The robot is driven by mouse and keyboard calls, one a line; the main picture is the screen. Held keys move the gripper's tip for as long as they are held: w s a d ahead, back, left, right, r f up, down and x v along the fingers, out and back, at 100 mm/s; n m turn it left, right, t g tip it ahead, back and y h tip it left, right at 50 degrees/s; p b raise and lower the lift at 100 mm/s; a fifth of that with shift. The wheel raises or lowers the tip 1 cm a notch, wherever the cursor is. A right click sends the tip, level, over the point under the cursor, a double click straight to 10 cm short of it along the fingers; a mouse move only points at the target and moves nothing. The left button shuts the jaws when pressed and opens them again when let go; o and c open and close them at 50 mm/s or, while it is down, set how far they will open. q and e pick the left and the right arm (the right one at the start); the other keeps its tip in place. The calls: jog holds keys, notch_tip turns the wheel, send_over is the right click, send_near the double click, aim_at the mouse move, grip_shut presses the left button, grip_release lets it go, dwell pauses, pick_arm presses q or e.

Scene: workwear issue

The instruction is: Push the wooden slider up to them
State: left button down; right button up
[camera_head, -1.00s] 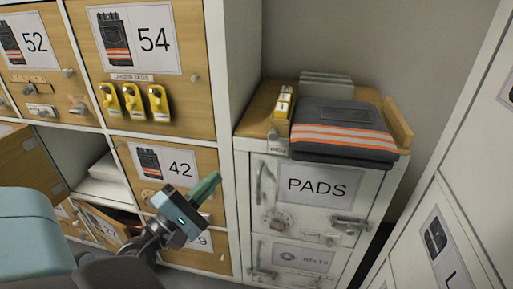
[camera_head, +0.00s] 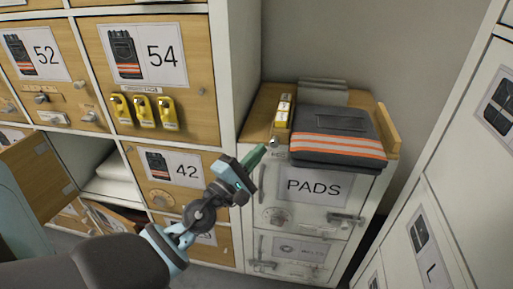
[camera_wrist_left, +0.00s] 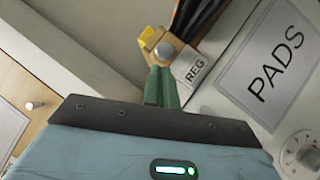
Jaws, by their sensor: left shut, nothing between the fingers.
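On top of the PADS cabinet, a light wooden piece with a round metal knob (camera_head: 275,142) shows at the front left; I take it for the slider. The knob also shows in the left wrist view (camera_wrist_left: 163,49), above a REG label. Folded dark trousers with orange stripes (camera_head: 340,142) lie to its right, with grey flat items (camera_head: 323,92) behind. My left gripper (camera_head: 262,152) is shut and empty, its green fingertips just in front of the knob. In the wrist view the fingertips (camera_wrist_left: 161,72) nearly meet the knob; I cannot tell whether they touch. My right gripper is out of view.
A yellow holder with white labels (camera_head: 283,110) stands behind the knob. A wooden side piece (camera_head: 388,128) borders the top on the right. Numbered wooden lockers (camera_head: 192,95) rise at left, with yellow tags (camera_head: 145,111). White cabinets (camera_head: 455,190) stand at right.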

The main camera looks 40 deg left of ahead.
aim_at(275, 156)
pick_arm(q)
jog(key=shift+w+d+r, duration=0.1)
jog(key=shift+w+d, duration=0.1)
jog(key=shift+d, duration=0.1)
jog(key=w+d, duration=0.1)
jog(key=d+p, duration=0.1)
jog(key=shift+w+d+r, duration=0.15)
jog(key=shift+w+d, duration=0.4)
jog(key=shift+d, duration=0.1)
